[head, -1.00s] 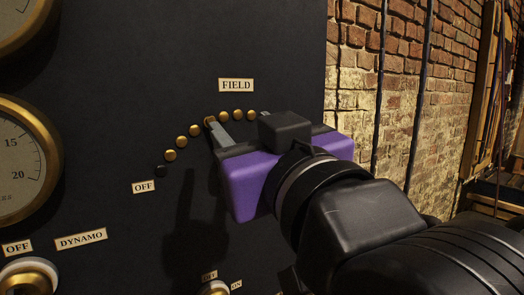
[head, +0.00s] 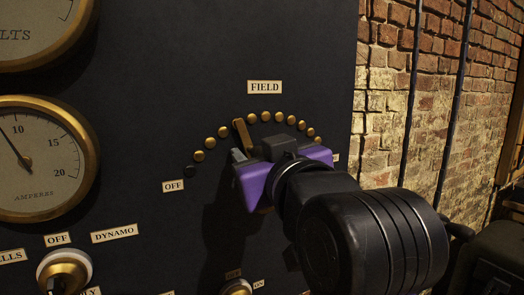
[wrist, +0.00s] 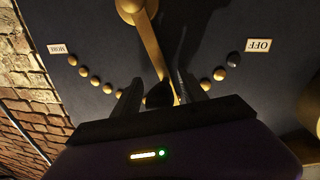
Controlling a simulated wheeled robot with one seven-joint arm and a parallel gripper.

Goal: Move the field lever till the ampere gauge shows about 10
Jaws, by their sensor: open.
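The field lever (head: 243,136) is a brass bar on the dark panel, pointing up and left below the FIELD label (head: 265,87). Its tip is at a brass stud some way up the left of the arc. My gripper (head: 243,156) is open, just below the lever's tip. In the wrist view, the lever (wrist: 150,43) runs between my open gripper's (wrist: 160,82) two fingers; I cannot tell whether they touch it.
Brass studs (head: 279,116) form the arc, with OFF (head: 173,186) at its left end and MORE (wrist: 57,48) at the other. The dynamo switch (head: 65,270) is at lower left. A brick wall (head: 390,110) lies right of the panel.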

